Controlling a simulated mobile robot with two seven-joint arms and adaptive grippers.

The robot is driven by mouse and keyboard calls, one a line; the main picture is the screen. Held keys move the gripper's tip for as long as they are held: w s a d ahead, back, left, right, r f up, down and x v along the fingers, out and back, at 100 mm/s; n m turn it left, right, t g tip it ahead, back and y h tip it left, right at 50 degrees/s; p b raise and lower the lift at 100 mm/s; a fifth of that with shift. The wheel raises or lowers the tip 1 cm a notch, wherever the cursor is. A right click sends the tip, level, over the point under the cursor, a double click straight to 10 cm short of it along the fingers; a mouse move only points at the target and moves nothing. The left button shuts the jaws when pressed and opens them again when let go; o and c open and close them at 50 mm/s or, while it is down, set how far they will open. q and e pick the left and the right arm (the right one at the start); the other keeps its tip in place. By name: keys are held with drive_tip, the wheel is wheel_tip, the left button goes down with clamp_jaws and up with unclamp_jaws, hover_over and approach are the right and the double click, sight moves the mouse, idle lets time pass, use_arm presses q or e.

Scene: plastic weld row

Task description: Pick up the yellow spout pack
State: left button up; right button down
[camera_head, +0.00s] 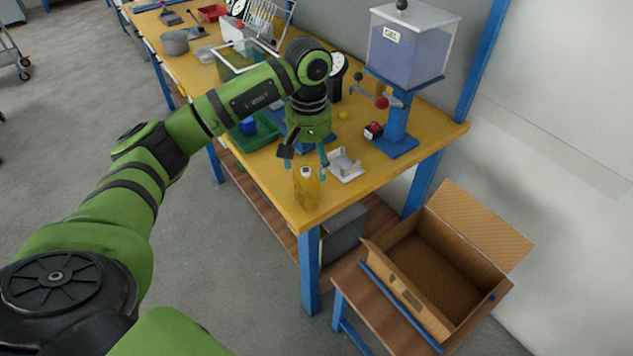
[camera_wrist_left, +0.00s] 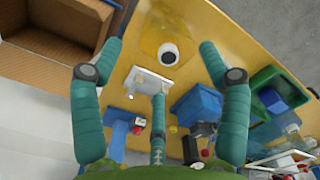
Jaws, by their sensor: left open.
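The yellow spout pack (camera_head: 306,188) stands upright near the front corner of the yellow table (camera_head: 388,172). It has a pale cap on top. In the left wrist view the spout pack (camera_wrist_left: 160,38) shows from above, its white round cap (camera_wrist_left: 168,54) facing the camera, ahead of the fingers. My left gripper (camera_head: 305,155) is open and empty, pointing down above and just behind the pack. Its teal fingers (camera_wrist_left: 160,75) are spread on both sides of the view, apart from the pack. My right gripper does not show.
A white tray (camera_head: 345,165) lies close to the pack. A dispenser labelled GEL (camera_head: 410,45) on a blue stand is behind it. A green bin (camera_head: 262,135) sits to the left. An open cardboard box (camera_head: 440,265) stands on a lower bench at right.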

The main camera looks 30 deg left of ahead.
sight(306, 181)
use_arm(q)
drive_tip(key=shift+w+a+f, duration=0.15)
drive_tip(key=shift+f, duration=0.1)
drive_tip(key=f+p, duration=0.1)
drive_tip(key=f, duration=0.3)
drive_tip(key=f+p, duration=0.1)
drive_tip(key=f, duration=0.1)
drive_tip(key=shift+s+a+p, duration=0.3)
drive_tip(key=shift+s, duration=0.05)
drive_tip(key=shift+w+f, duration=0.1)
drive_tip(key=shift+f, duration=0.1)
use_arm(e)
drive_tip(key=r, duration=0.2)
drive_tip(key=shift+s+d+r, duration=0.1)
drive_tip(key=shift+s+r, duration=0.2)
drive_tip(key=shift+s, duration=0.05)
use_arm(q)
drive_tip(key=c, duration=1.4)
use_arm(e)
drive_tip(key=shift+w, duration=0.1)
